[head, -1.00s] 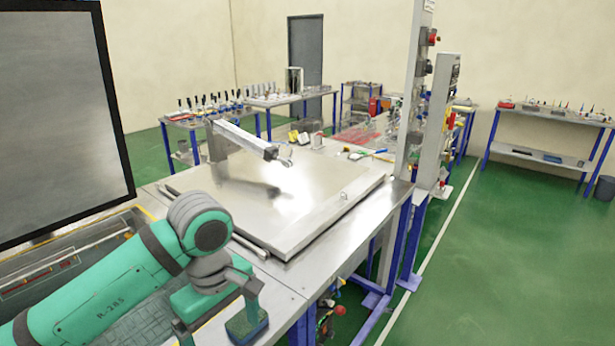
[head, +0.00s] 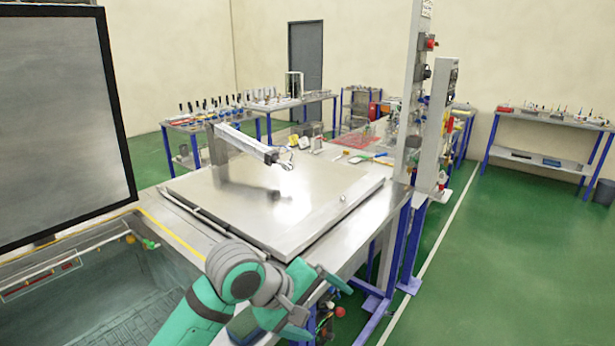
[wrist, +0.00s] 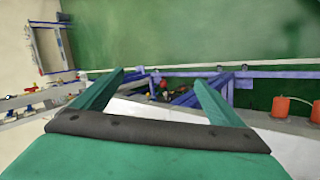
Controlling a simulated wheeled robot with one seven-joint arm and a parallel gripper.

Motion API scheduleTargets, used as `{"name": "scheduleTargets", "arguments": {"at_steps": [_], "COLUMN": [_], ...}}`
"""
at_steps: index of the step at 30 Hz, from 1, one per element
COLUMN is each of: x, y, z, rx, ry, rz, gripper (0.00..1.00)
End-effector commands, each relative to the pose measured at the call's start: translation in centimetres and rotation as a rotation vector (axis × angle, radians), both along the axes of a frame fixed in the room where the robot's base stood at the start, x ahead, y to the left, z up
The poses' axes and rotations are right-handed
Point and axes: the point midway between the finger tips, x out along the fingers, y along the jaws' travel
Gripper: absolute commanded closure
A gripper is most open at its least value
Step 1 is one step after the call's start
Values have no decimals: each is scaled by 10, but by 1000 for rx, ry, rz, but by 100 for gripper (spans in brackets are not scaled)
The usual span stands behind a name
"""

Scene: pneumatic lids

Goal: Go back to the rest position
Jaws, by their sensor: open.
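My gripper (head: 318,305) is at the lower middle of the head view, in front of the near edge of the metal workbench (head: 225,220). Its two green fingers stand apart with nothing between them. In the wrist view my gripper (wrist: 158,80) also shows open and empty, its fingers pointing away over the bench's blue frame and the green floor. My green and grey arm reaches in from the bottom of the head view.
A flat steel lid (head: 290,205) lies on the bench, with a pneumatic cylinder (head: 245,143) above it. A grey post (head: 412,100) stands at the bench's right. A dark panel (head: 60,120) fills the left. Green floor (head: 500,260) is clear at right.

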Motion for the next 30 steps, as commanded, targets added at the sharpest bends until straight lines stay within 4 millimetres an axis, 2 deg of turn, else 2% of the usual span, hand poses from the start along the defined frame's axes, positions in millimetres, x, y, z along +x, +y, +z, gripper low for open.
{"name": "scheduleTargets", "arguments": {"at_steps": [1, 6, 13, 18, 22, 26, 30], "x": [4, 19, 33, 39, 41, 39, 32], "y": [-17, -60, -98, -112, -114, -114, -109], "z": [1, 10, 21, 22, 15, 2, -19], "rx": [-57, -222, -410, -513, -564, -591, -587], "ry": [-40, -196, -391, -521, -611, -687, -756], "rz": [-18, -49, -26, 35, 102, 181, 273], "gripper": [8, 8, 8, 8, 8, 8, 8]}}
